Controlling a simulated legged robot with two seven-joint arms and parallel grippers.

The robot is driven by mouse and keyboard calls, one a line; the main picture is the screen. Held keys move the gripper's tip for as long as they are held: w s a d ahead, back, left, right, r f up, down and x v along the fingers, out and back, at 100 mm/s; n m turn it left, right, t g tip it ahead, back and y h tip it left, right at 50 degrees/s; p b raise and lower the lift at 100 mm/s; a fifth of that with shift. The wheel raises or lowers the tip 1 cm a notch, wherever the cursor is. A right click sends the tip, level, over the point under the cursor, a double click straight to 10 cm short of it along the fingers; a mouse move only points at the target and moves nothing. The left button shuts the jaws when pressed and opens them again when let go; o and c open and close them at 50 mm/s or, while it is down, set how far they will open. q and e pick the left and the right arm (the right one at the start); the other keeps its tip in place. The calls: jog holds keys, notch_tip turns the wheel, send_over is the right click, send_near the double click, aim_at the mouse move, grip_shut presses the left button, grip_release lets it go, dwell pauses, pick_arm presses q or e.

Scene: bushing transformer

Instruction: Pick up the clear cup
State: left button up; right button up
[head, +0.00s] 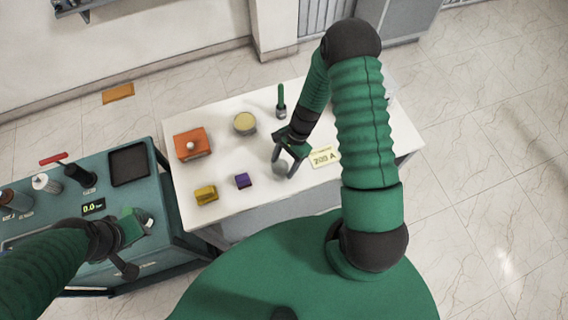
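A small grey, see-through round thing, which looks like the clear cup (280,169), stands on the white table (230,216), left of the "200 A" label. My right gripper (284,168) reaches down over it from the upper right. Its two fingers are apart, one on each side of the cup; I cannot see whether they touch it. My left gripper (138,246) is low over the teal console, away from the cup; its fingers are too unclear to read.
An orange box (191,144), a yellow-topped round container (245,123), a green-handled tool (281,102), a yellow block (206,194) and a purple block (242,181) stand on the table. The teal console (185,220) with knobs adjoins at left. My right arm hides the table's right part.

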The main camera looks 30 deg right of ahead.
jog(key=shift+a+r, duration=0.1)
jog(key=shift+a, duration=0.1)
jog(key=c, duration=0.5)
jog(key=shift+a+r, duration=0.1)
jog(key=shift+a, duration=0.05)
jog(key=c, duration=0.6)
pick_arm(q)
jog(key=shift+a, duration=0.3)
jog(key=shift+d, duration=0.1)
pick_arm(e)
jog(key=shift+d, duration=0.25)
